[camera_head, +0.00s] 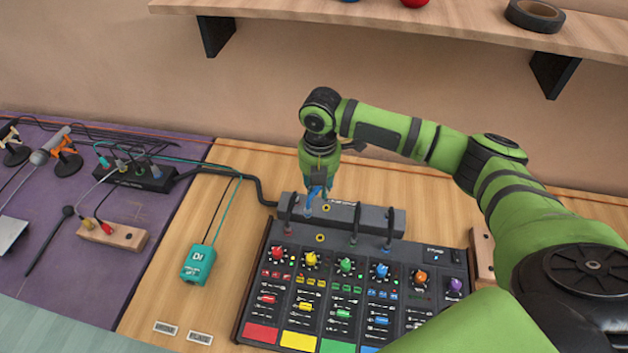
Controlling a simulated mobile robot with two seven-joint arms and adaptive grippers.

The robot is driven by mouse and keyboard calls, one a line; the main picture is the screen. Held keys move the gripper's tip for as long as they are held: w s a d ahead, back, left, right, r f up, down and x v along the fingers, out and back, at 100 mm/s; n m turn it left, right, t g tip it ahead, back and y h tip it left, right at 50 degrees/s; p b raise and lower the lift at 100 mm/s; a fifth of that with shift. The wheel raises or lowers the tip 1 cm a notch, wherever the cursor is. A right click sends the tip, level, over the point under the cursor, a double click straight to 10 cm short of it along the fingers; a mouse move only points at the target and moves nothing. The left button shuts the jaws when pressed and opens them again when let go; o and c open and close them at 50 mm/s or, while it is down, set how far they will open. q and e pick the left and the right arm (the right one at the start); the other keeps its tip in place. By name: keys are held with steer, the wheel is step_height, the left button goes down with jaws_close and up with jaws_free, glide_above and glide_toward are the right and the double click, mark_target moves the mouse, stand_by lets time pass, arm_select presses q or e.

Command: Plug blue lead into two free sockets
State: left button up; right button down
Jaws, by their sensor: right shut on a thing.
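My right gripper (318,184) points down over the dark grey bar (372,212) behind the mixer. It is shut on the blue lead (311,197), of which only a small blue piece shows at the fingers. One gold-ringed socket (326,208) shows on the bar, just below and right of the fingers. A second gold-ringed socket (320,238) is nearer, at the mixer's back edge. Both look empty. I cannot tell whether the held end touches the bar. The lead's other end cannot be made out. My left gripper is out of view.
The mixer (262,293) has coloured knobs and pads. A teal DI box (199,263) lies left on the wood. A black box with cables (137,176) sits on the purple mat. A shelf (440,28) overhangs behind.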

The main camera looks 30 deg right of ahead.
steer(key=f+n, duration=0.1)
steer(key=d+f+n, duration=0.1)
steer(key=f+n, duration=0.1)
steer(key=n, duration=0.1)
steer(key=shift+w+d, duration=0.25)
steer(key=shift+p, duration=0.3)
steer(key=shift+f+b, duration=1.2)
steer(key=shift+f, duration=1.75)
steer(key=shift+p, duration=0.75)
steer(key=shift+f+b, duration=0.9)
steer(key=shift+f, duration=0.55)
steer(key=c, duration=1)
jaws_free()
steer(key=shift+c, duration=0.2)
